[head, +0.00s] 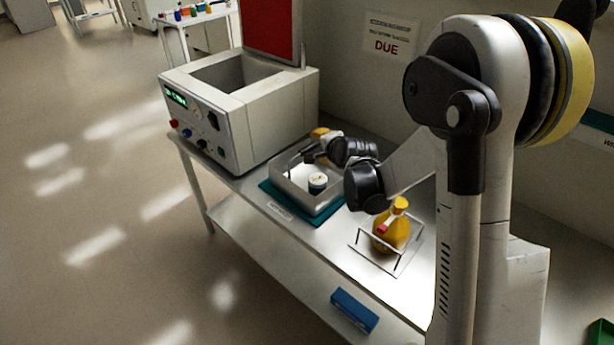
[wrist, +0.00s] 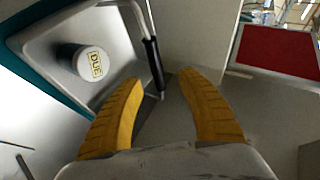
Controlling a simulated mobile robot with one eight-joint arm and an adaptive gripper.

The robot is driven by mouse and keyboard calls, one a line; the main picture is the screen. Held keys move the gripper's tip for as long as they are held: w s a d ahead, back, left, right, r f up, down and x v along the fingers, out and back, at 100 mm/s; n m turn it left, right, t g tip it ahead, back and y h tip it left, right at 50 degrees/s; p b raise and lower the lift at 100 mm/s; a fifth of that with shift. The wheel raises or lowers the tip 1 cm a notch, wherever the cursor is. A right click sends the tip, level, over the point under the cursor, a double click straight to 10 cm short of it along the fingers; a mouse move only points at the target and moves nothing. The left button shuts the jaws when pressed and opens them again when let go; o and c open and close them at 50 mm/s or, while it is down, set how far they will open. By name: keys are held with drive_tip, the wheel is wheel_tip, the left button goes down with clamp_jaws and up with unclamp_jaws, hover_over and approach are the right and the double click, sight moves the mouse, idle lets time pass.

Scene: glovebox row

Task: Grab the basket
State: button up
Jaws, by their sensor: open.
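The basket (head: 284,189) is a shallow metal tray with an upright handle, standing on a teal mat (head: 267,186) on the bench. A white-lidded jar (head: 317,183) sits in it. In the wrist view the basket (wrist: 118,58) is at upper left, the jar (wrist: 90,63) inside has a "DUE" label, and the handle's black grip (wrist: 154,65) shows. My gripper (wrist: 162,82) is open, its yellow fingers apart, with the black grip just ahead of the gap, nearer the left fingertip. In the head view my wrist covers part of the basket's far side.
A grey machine (head: 237,112) with an open top and raised red lid (head: 272,28) stands left of the basket. A yellow bottle (head: 388,232) stands in a wire rack on the right. A blue box (head: 354,310) lies on the lower shelf. A "DUE" sign hangs on the wall.

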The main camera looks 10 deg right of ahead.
sight(316, 145)
drive_tip(key=b+x, duration=0.1)
drive_tip(key=x, duration=0.2)
drive_tip(key=b+x, duration=0.1)
drive_tip(key=x, duration=0.3)
drive_tip(key=shift+s+d+f+b, duration=0.1)
drive_tip(key=shift+d+f+b, duration=0.15)
drive_tip(key=shift+b, duration=0.1)
drive_tip(key=shift+r, duration=0.1)
drive_tip(key=shift+c, duration=0.9)
clamp_jaws()
